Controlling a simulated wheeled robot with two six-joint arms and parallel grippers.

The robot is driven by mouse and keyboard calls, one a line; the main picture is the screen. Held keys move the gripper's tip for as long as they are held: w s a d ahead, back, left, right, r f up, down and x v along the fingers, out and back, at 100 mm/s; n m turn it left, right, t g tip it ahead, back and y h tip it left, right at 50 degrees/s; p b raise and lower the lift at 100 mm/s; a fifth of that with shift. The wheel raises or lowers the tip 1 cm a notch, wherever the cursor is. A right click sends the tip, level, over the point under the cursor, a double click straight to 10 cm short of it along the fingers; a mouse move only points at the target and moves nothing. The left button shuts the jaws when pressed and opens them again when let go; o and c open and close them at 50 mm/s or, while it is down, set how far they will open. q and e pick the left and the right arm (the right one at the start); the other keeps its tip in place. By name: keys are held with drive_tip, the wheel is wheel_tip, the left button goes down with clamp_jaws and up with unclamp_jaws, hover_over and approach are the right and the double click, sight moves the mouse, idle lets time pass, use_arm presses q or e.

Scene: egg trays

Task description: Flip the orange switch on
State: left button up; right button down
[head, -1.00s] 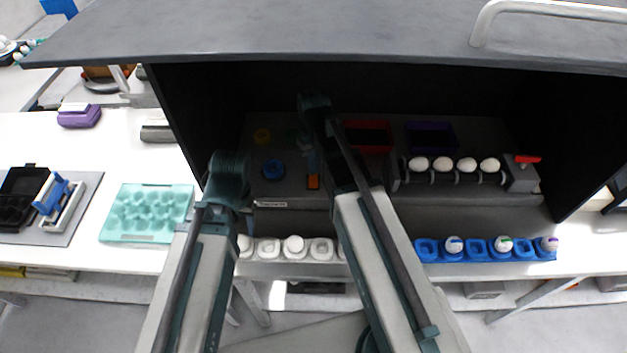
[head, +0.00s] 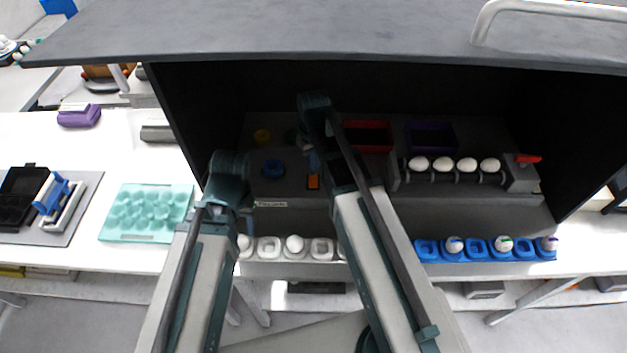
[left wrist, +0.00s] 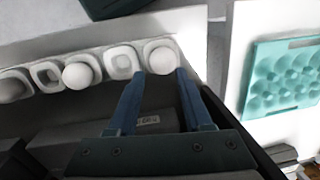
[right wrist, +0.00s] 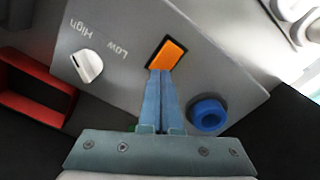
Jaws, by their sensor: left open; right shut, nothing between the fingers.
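The orange switch (head: 314,181) is on the grey panel inside the dark hood. In the right wrist view the orange switch (right wrist: 167,53) sits in a black frame. My right gripper (right wrist: 161,73) is shut and empty, its fingertips at the switch's lower edge; I cannot tell whether they touch it. In the head view my right gripper (head: 313,160) is partly hidden by its own arm. My left gripper (left wrist: 156,72) is open, with its fingertips near a white egg (left wrist: 163,60) in the white egg tray; the egg is not gripped.
Near the switch are a blue round button (right wrist: 207,115), a white High/Low knob (right wrist: 86,66) and a red bin (right wrist: 38,92). Eggs lie on a roller rack (head: 443,178) to the right. A blue tray (head: 477,248) stands in front. A teal tray (head: 147,214) is at the left.

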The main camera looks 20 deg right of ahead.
use_arm(q)
drive_tip(key=shift+f+b, duration=0.85)
drive_tip(key=shift+f, duration=0.05)
use_arm(e)
drive_tip(key=shift+f, duration=0.9)
use_arm(q)
drive_tip(key=shift+r, duration=0.2)
use_arm(e)
drive_tip(key=shift+r, duration=0.2)
wheel_tip(320, 180, up, 7)
drive_tip(key=p, duration=0.7)
use_arm(q)
wheel_tip(320, 180, up, 7)
use_arm(e)
drive_tip(key=shift+f, duration=0.1)
use_arm(q)
drive_tip(key=shift+f, duration=0.15)
wheel_tip(320, 180, down, 2)
drive_tip(key=shift+f+b, duration=0.25)
drive_tip(key=shift+b, duration=0.95)
use_arm(e)
drive_tip(key=s+a+f+n+h, duration=0.1)
drive_tip(key=s+a+f, duration=0.1)
drive_tip(key=s+a, duration=0.8)
drive_tip(key=s, duration=0.4)
drive_tip(key=shift+s+a+f, duration=0.15)
drive_tip(key=shift+a+f, duration=0.1)
